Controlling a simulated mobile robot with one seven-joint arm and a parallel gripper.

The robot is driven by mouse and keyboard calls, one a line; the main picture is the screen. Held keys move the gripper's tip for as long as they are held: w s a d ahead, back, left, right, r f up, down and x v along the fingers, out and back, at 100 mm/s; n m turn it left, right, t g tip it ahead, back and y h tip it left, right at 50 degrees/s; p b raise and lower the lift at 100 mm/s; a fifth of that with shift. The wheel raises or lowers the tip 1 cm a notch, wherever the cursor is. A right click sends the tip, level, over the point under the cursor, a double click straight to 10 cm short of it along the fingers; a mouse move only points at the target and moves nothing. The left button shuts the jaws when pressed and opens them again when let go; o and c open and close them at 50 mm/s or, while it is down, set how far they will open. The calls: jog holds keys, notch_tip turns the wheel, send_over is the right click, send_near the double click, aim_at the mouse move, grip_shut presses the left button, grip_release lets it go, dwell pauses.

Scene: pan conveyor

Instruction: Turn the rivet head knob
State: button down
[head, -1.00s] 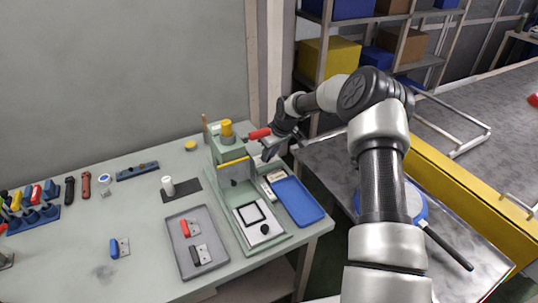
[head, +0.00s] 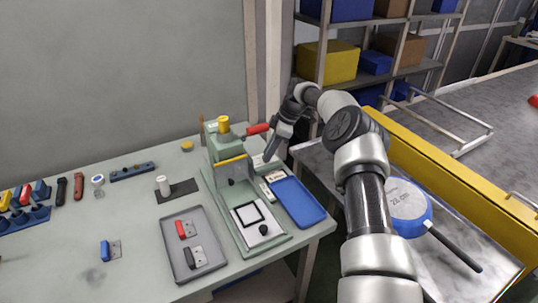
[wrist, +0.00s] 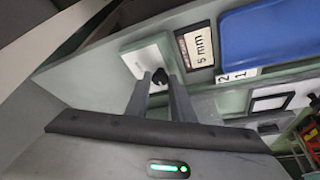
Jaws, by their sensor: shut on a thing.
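The rivet head knob (wrist: 160,76) is a small black knob on a pale square plate (wrist: 146,62) beside a "5 mm" label (wrist: 196,47). My gripper (wrist: 159,80) is shut on it, with a grey finger on either side. In the head view my gripper (head: 270,155) points down at the right side of the green press (head: 228,148), behind the blue tray. The knob is hidden there by the gripper. The label also shows in the head view (head: 273,176).
The red press handle (head: 257,129) sticks out just left of my gripper. A blue tray (head: 297,201) lies in front of the label. A grey tray (head: 185,257) with two handled parts stands at left. A blue "28 cm" pan (head: 408,205) lies on the right-hand metal table.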

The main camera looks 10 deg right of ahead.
jog(key=shift+w+n, duration=0.1)
jog(key=shift+n, duration=0.4)
dwell(0.3)
jog(key=c, duration=1.5)
grip_release()
jog(key=shift+c, duration=0.2)
jog(key=w+p+v, duration=0.1)
jog(key=p+v, duration=1.3)
jog(key=v, duration=0.3)
jog(key=shift+s+r, duration=0.2)
jog(key=shift+r, duration=0.1)
